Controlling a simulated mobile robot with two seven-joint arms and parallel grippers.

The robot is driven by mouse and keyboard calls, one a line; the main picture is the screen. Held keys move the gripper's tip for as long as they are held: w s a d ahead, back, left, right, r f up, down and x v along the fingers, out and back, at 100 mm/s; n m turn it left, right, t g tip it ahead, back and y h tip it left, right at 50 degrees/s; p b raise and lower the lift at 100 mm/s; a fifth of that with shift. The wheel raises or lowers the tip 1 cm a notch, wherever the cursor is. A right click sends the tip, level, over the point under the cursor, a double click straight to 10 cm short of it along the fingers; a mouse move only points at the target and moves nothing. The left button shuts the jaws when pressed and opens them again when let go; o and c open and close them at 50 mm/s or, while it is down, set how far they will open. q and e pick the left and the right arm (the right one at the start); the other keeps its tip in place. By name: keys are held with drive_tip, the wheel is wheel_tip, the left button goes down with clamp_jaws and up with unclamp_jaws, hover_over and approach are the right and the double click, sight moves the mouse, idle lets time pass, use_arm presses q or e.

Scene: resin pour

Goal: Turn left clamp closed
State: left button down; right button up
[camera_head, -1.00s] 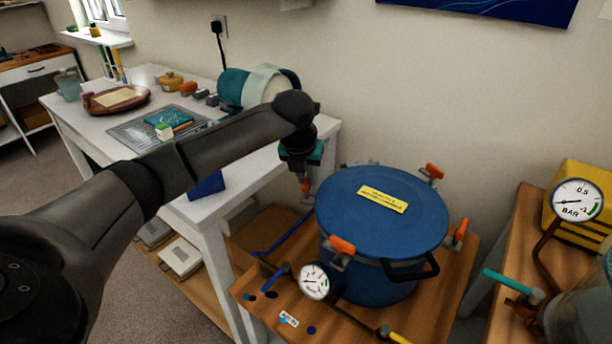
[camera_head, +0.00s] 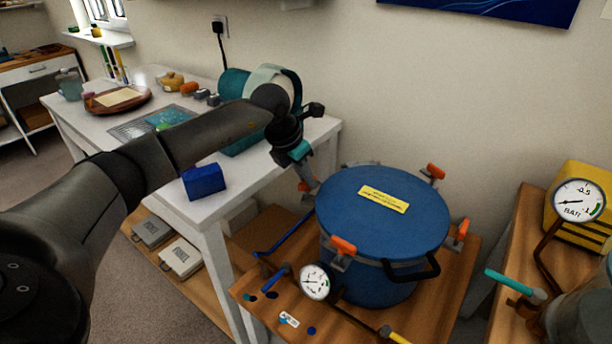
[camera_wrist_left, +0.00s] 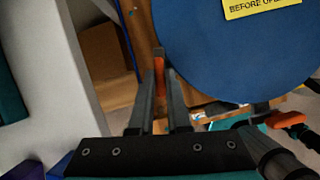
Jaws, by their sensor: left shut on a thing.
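The left clamp (camera_head: 308,185) has an orange handle and sits at the left rim of the blue pressure pot (camera_head: 372,270). My left gripper (camera_head: 304,175) reaches down to it from the upper left and is shut on its handle. In the left wrist view, the orange handle (camera_wrist_left: 159,72) shows between the two dark fingers, beside the blue lid (camera_wrist_left: 215,50). The clamp's lower part is mostly hidden, so I cannot tell how far it is turned. My right gripper is not in view.
Other orange-handled clamps stand at the front (camera_head: 343,246), right (camera_head: 461,230) and back (camera_head: 434,172) of the lid. A pressure gauge (camera_head: 314,282) is in front of the pot. The white table (camera_head: 205,207) with a blue block (camera_head: 204,181) lies under my left arm.

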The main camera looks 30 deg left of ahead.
use_arm(q)
drive_tip(key=m+h, duration=0.1)
drive_tip(key=m, duration=0.2)
drive_tip(key=shift+w+a+r+m, duration=0.1)
drive_tip(key=shift+m, duration=0.3)
drive_tip(key=m+g+h, duration=0.1)
drive_tip(key=m, duration=0.2)
drive_tip(key=shift+w, duration=0.1)
drive_tip(key=shift+m+g+h+b, duration=0.4)
drive_tip(key=shift+m+b, duration=0.05)
drive_tip(key=shift+m, duration=0.55)
drive_tip(key=shift+a+m, duration=0.1)
drive_tip(key=shift+m, duration=0.3)
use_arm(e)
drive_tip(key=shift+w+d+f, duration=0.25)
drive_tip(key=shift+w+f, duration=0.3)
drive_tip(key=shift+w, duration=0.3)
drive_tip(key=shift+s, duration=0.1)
use_arm(q)
drive_tip(key=c, duration=0.9)
unclamp_jaws()
drive_tip(key=shift+g, duration=0.3)
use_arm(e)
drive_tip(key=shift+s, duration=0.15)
